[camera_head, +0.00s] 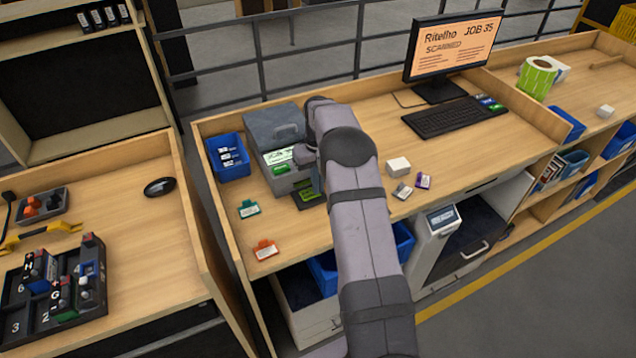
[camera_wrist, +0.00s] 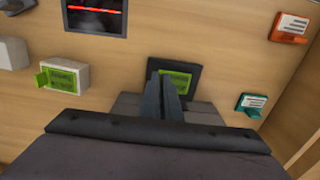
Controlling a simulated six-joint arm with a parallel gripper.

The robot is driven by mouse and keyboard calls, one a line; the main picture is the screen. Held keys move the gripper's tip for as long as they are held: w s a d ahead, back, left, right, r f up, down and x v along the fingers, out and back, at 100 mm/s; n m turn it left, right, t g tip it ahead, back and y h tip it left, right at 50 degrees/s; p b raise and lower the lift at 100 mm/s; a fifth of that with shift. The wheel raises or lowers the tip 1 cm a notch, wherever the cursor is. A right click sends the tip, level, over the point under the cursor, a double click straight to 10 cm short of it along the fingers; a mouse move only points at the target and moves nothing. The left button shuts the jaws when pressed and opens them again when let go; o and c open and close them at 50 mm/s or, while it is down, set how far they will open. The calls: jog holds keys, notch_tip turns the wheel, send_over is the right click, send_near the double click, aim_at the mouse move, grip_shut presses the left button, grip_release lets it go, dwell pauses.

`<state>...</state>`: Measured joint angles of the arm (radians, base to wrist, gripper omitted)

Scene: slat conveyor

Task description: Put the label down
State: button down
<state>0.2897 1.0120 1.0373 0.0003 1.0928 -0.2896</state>
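The green label (camera_wrist: 178,82) shows at my fingertips in the wrist view, over a small dark square pad (camera_wrist: 194,70). In the head view, the same dark pad with green on it (camera_head: 309,198) lies at the front of the grey box-shaped device (camera_head: 285,128). My gripper (camera_wrist: 163,78) points down at the label, its two narrow fingers close together over the label's left part. The grip point itself is partly hidden by the fingers. I cannot tell whether the label touches the pad. In the head view my arm covers most of my gripper (camera_head: 318,182).
A teal tag (camera_head: 249,209) and an orange tag (camera_head: 265,249) lie left of the pad. A blue bin (camera_head: 228,156) stands behind them. A white block (camera_head: 398,166) and small labelled pieces lie to the right. A keyboard (camera_head: 450,117) and monitor (camera_head: 453,47) stand farther back.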

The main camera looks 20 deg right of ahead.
jog(key=shift+f, duration=0.4)
jog(key=shift+f, duration=0.15)
jog(key=c, duration=2)
grip_release()
notch_tip(320, 180, up, 12)
jog(key=b, duration=0.4)
jog(key=shift+r, duration=0.2)
jog(key=shift+a, duration=0.1)
